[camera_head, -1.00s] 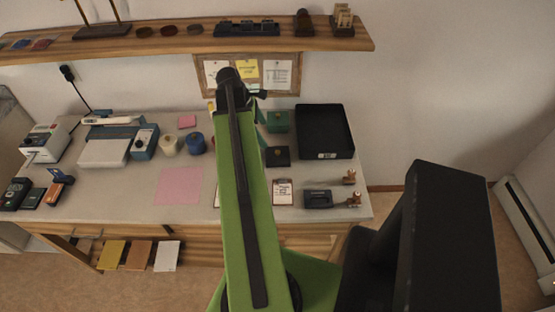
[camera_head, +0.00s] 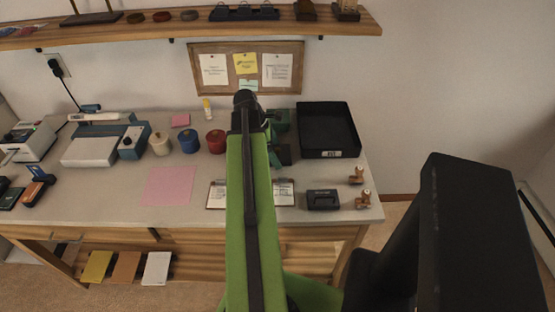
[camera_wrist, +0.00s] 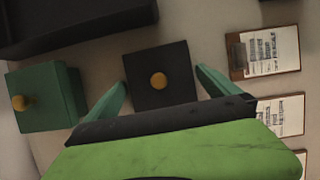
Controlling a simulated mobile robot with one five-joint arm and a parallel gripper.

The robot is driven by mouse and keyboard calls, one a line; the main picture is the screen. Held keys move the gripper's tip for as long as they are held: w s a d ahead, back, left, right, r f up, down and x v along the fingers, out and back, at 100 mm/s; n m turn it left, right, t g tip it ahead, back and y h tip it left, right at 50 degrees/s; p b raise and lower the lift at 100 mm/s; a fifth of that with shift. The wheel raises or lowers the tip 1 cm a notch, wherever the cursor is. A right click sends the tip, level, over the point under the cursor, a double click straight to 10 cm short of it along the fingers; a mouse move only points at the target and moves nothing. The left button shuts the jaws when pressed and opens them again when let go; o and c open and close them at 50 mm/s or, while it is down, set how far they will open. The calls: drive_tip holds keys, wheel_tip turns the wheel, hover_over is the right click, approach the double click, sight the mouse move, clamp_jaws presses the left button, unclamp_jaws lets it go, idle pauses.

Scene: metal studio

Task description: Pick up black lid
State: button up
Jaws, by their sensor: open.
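The black lid (camera_wrist: 147,68) is a dark square with a round brass-coloured knob (camera_wrist: 158,80) in its middle, seen in the wrist view. My gripper (camera_wrist: 161,78) is open, with one green finger to the left of the lid and one to the right. Nothing is held, and I cannot tell the fingers' height above the lid. In the head view the black lid (camera_head: 285,155) shows only partly beside my green arm, which hides most of the gripper.
A green box with a brass knob (camera_wrist: 62,98) stands left of the lid in the wrist view. A black tray (camera_head: 328,153) lies behind it. Clipboards (camera_wrist: 270,52) lie to the right. A black device (camera_head: 322,200) and copper fittings (camera_head: 357,175) sit near the table's front right.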

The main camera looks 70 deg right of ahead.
drive_tip(key=shift+r, duration=0.1)
drive_tip(key=shift+c, duration=0.3)
drive_tip(key=c, duration=1.1)
drive_tip(key=shift+o, duration=0.2)
